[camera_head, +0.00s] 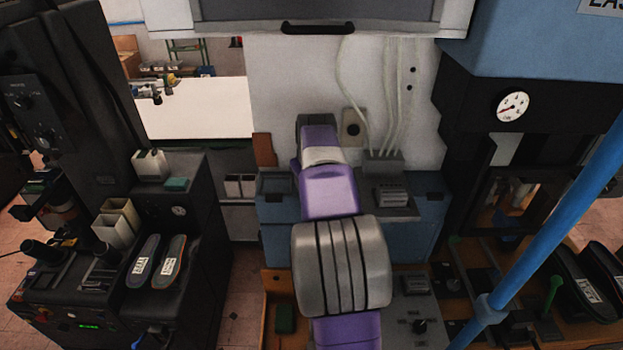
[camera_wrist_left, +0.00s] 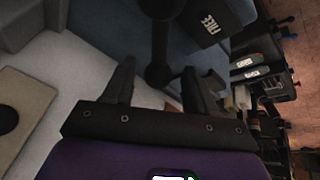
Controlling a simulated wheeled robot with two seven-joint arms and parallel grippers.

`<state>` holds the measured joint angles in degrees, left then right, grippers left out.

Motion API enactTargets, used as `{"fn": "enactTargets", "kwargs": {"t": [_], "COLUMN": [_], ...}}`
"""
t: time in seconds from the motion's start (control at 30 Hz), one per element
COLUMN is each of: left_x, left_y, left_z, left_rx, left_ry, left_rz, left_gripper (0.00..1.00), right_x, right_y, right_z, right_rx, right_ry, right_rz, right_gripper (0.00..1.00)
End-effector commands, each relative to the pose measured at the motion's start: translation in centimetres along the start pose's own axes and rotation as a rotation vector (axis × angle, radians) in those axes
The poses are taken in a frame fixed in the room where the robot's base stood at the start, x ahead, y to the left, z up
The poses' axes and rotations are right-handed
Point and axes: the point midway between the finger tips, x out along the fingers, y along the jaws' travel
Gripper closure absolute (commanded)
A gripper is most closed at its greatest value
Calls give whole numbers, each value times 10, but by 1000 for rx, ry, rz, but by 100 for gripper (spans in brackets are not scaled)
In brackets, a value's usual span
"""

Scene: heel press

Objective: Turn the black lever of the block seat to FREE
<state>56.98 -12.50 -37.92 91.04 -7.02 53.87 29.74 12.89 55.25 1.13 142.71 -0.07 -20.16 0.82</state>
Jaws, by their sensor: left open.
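In the left wrist view a black lever (camera_wrist_left: 160,42) with a rounded end stands in the middle of the picture. A black label reading FREE (camera_wrist_left: 208,24) is to the right of it. My left gripper (camera_wrist_left: 158,70) is open, with one finger on each side of the lever's rounded end in this view. I cannot tell whether a finger touches the lever. In the head view my purple and grey arm fills the middle and hides the lever and the fingers. My right gripper is not in view.
A blue cabinet (camera_head: 425,235) with a grey socket box (camera_head: 391,196) stands behind my arm. A white panel (camera_head: 285,85) rises at the back. A slanting blue pole (camera_head: 560,215) is at the right. A black machine with two insoles (camera_head: 170,262) stands at the left.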

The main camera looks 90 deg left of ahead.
Motion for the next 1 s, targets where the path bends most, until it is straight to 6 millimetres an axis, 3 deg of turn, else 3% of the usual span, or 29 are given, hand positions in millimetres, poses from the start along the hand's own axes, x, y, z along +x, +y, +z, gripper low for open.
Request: {"fn": "enactTargets", "kwargs": {"t": [0.17,0.6,1.0], "left_x": [-6,-70,-76], "left_y": [1,0,0], "left_z": [0,-1,0], "left_rx": [1,0,0], "left_ry": [0,2,0], "left_rz": [2,1,0], "left_gripper": [43,43,43], "right_x": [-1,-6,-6], "right_y": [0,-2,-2], "right_z": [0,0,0], "right_rx": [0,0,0], "right_ry": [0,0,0], "right_rz": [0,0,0], "right_gripper": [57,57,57]}}
